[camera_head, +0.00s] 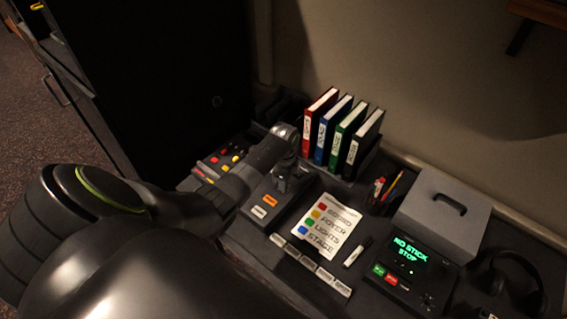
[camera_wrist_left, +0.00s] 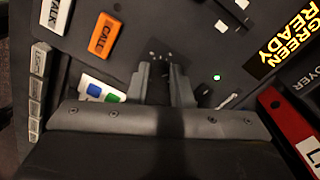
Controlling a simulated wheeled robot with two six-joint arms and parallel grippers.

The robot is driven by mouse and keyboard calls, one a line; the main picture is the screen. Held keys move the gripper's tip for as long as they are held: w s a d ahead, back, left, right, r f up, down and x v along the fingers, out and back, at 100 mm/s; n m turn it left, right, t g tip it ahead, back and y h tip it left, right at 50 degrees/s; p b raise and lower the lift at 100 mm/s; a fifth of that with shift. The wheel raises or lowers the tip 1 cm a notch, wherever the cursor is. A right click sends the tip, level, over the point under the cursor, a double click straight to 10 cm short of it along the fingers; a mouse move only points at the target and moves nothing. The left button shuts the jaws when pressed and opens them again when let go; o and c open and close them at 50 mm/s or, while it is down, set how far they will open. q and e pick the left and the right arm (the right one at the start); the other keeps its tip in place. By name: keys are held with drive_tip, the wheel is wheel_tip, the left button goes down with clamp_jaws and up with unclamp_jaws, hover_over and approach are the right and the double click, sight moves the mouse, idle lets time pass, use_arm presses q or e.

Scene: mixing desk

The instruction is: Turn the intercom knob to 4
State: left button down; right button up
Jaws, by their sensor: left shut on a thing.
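The intercom panel (camera_head: 250,222) is a dark box with an orange button (camera_head: 270,201) and a white button (camera_head: 259,212); in the wrist view they read CALL (camera_wrist_left: 103,34) and TALK (camera_wrist_left: 56,14). My left gripper (camera_head: 290,181) points down at the panel's far end. In the left wrist view my left gripper (camera_wrist_left: 162,82) is shut on the intercom knob, which its fingers and the dark gap mostly hide. Small pale scale marks (camera_wrist_left: 160,52) show just beyond the fingertips. I cannot read their numbers or the knob's setting. My right gripper is not in view.
Upright binders (camera_head: 343,130) stand close behind my left gripper. A colour-coded card (camera_head: 325,224), a marker (camera_head: 357,251), a pen holder (camera_head: 381,192), a grey lidded box (camera_head: 443,210) and a unit reading NO STICK STOP (camera_head: 408,266) lie to the right. A coloured-button panel (camera_head: 222,160) is left.

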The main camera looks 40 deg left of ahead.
use_arm(q)
drive_tip(key=shift+m+p, duration=0.6)
drive_tip(key=shift+m, duration=1.7)
drive_tip(key=c, duration=1.3)
unclamp_jaws()
wheel_tip(320, 180, up, 18)
drive_tip(key=shift+w+f, duration=0.25)
drive_tip(key=shift+w, duration=0.15)
